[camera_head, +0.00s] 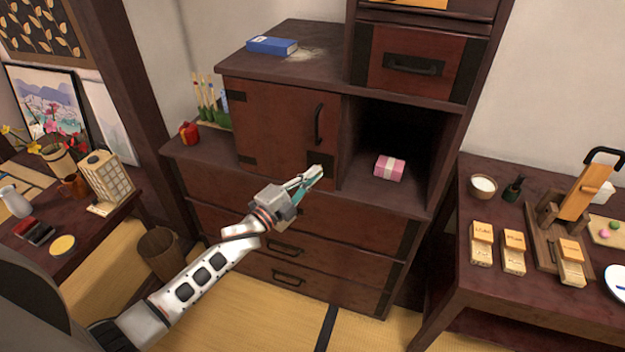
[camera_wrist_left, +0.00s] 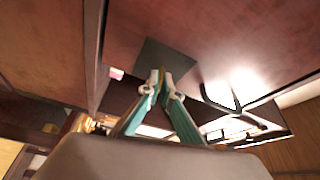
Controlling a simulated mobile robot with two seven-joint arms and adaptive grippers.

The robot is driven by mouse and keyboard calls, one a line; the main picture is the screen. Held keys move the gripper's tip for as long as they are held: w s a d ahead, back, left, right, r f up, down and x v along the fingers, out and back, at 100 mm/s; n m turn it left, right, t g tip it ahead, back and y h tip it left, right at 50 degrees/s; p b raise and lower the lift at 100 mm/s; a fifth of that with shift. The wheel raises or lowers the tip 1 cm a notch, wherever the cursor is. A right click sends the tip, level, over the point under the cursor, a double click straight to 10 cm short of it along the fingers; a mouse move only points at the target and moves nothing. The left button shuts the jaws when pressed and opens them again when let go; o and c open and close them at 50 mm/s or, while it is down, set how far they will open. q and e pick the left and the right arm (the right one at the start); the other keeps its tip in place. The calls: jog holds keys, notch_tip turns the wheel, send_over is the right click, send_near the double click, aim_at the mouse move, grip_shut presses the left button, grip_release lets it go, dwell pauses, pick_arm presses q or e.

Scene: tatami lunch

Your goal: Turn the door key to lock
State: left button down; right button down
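The reddish-brown cabinet door (camera_head: 275,120) is closed, with a black vertical handle (camera_head: 319,124) near its right edge. A dark lock plate (camera_head: 322,158) sits at its lower right corner and shows in the left wrist view (camera_wrist_left: 178,62). My left gripper (camera_head: 315,174) is at this plate. In the left wrist view its fingertips (camera_wrist_left: 161,82) are nearly together, on a thin yellowish sliver, the door key (camera_wrist_left: 162,71), in front of the plate. The fingers hide most of the key, so its angle cannot be told. My right gripper is in neither view.
The open compartment right of the door holds a pink gift box (camera_head: 389,168). A blue book (camera_head: 272,46) lies on the cabinet top. A table (camera_head: 470,290) with several items is at the right.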

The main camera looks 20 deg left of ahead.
pick_arm(q)
jog(key=shift+f+n+b, duration=0.25)
jog(key=shift+n+b, duration=0.05)
jog(key=shift+n, duration=0.3)
jog(key=n+t+y+b, duration=0.1)
jog(key=n+y, duration=0.1)
jog(key=n, duration=0.4)
jog(key=n+t+y+b, duration=0.1)
jog(key=n+t+y, duration=0.1)
jog(key=n, duration=0.4)
jog(key=n+t+y+b, duration=0.1)
jog(key=n+y, duration=0.2)
jog(key=n, duration=0.3)
jog(key=shift+d+t, duration=0.3)
jog(key=shift+t, duration=0.1)
jog(key=shift+n, duration=0.4)
jog(key=c, duration=2.3)
grip_release()
